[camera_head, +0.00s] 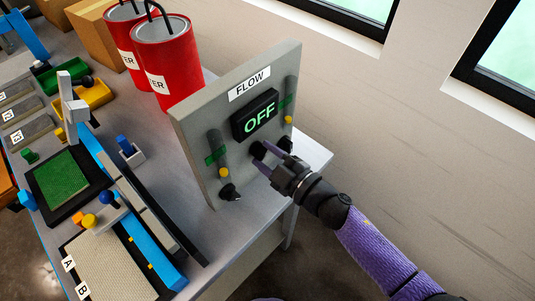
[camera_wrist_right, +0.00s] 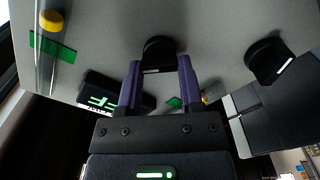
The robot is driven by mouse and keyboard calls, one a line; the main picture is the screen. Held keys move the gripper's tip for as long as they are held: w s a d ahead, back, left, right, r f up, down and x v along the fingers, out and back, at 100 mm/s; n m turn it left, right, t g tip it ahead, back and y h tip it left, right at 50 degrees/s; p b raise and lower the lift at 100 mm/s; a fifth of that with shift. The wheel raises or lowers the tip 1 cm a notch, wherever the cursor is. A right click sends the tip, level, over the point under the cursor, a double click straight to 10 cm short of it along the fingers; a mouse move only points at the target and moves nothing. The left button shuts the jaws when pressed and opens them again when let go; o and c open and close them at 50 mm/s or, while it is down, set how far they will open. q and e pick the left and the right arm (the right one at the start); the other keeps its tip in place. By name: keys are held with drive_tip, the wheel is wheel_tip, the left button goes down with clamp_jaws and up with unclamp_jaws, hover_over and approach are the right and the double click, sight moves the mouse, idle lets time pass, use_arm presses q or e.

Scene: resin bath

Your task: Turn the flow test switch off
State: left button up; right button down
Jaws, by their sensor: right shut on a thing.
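The grey flow panel (camera_head: 205,125) stands upright at the table's end. Its display (camera_head: 255,115) reads OFF in green. My right gripper (camera_head: 262,158) is at the panel front, below the display. In the wrist view its two fingers (camera_wrist_right: 160,72) are shut around a black knob (camera_wrist_right: 160,50) with a pale line on it. In the head view this knob (camera_head: 257,150) is partly hidden by the fingers. Another black knob (camera_wrist_right: 267,60) sits apart from the gripper in the wrist view. A black knob (camera_head: 230,192) is below the left tube. My left gripper is not in view.
Two tubes with yellow floats (camera_head: 224,173) (camera_head: 288,120) run up the panel. Red canisters (camera_head: 167,60) stand behind it to the left. A blue rail (camera_head: 125,190), trays and a green mat (camera_head: 60,180) fill the table's left. A wall with windows is at the right.

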drive_tip(key=n, duration=0.4)
drive_tip(key=shift+f, duration=0.15)
drive_tip(key=shift+n+b, duration=0.55)
drive_tip(key=shift+n, duration=1.85)
drive_tip(key=shift+c, duration=1.2)
unclamp_jaws()
drive_tip(key=v, duration=1)
drive_tip(key=shift+a, duration=0.1)
